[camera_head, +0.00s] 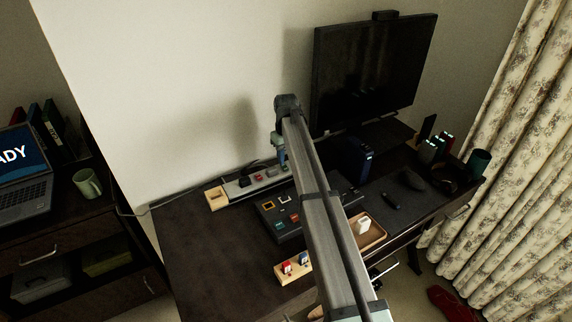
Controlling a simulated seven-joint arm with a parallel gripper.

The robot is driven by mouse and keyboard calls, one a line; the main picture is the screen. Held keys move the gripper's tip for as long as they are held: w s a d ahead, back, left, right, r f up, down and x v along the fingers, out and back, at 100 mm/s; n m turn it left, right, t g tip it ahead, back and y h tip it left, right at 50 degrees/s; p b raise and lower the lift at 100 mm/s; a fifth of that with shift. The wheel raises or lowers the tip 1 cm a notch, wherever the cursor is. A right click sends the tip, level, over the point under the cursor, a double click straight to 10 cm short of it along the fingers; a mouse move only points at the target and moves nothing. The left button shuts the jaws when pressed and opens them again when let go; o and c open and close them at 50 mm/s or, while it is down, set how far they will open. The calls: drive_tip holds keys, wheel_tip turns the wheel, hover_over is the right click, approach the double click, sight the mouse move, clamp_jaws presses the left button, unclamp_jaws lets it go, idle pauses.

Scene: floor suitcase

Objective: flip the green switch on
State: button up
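A dark panel box (265,222) lies on the desk with several small coloured switches on its top. A teal-green switch (279,226) is near its front left, with a red one (295,218) beside it and a yellow-orange one (268,205) behind. I cannot tell the green switch's position at this size. My arm reaches over the desk and covers the right part of the panel. My gripper (281,158) hangs below the arm's far end, behind the panel and apart from the green switch in the picture. Its fingers are too small and dark to read.
A grey strip (242,187) with red parts lies along the wall behind the panel. A monitor (368,75) stands at the back right. The desk's left part (195,235) is clear.

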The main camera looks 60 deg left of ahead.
sight(286, 169)
drive_tip(key=shift+f, duration=1.95)
drive_tip(key=shift+c, duration=0.5)
clamp_jaws()
